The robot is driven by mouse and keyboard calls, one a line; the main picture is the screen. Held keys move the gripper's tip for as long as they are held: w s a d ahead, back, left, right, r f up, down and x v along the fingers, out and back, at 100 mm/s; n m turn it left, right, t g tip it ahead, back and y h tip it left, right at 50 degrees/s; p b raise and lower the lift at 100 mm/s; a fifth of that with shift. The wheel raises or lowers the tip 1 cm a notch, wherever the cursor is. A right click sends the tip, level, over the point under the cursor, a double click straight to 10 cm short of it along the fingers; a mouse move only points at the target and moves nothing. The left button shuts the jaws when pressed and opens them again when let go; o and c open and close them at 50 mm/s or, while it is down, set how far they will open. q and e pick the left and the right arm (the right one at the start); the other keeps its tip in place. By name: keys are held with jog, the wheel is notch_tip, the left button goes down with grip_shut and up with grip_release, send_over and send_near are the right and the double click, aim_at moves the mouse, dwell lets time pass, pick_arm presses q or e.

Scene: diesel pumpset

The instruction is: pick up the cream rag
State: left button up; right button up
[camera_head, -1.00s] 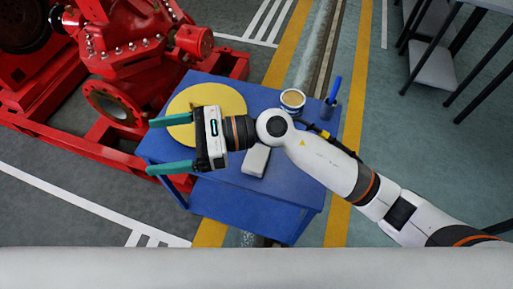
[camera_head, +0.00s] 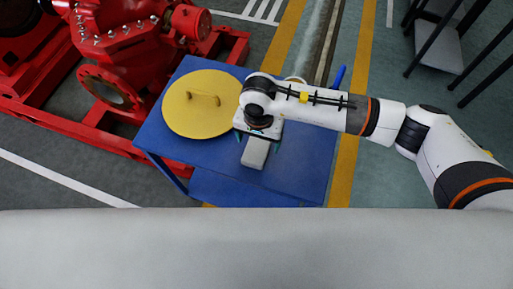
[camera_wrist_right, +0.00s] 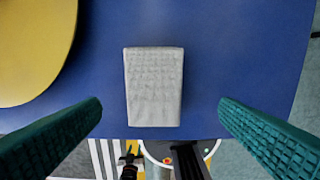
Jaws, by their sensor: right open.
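The cream rag (camera_head: 255,154) is a pale, folded block lying on the blue table (camera_head: 300,170). In the right wrist view the rag (camera_wrist_right: 154,88) lies between and a little beyond the two green fingers. My right gripper (camera_head: 259,145) is over the rag, pointing down, and partly hides its far end. In the wrist view the right gripper (camera_wrist_right: 160,130) is open, with its fingers wide apart on either side and not touching the rag. My left gripper is not in view.
A yellow round lid with a handle (camera_head: 200,104) lies left of the rag on the table. A red pump (camera_head: 125,45) stands beyond the table's left side.

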aim_at(256, 149)
jog(key=shift+w+a+f+p, duration=0.1)
jog(key=shift+f+p, duration=0.1)
jog(key=shift+f, duration=0.8)
jog(key=shift+w+a+f+p, duration=0.15)
jog(key=shift+f+p, duration=0.1)
jog(key=shift+f, duration=0.8)
jog(key=shift+w+a+f+p, duration=0.1)
jog(key=shift+f+p, duration=0.1)
jog(key=shift+f, duration=0.8)
jog(key=shift+c, duration=0.6)
jog(key=c, duration=1)
jog(key=shift+o, duration=0.2)
jog(key=shift+r, duration=0.1)
notch_tip(256, 149, up, 10)
jog(key=b, duration=0.1)
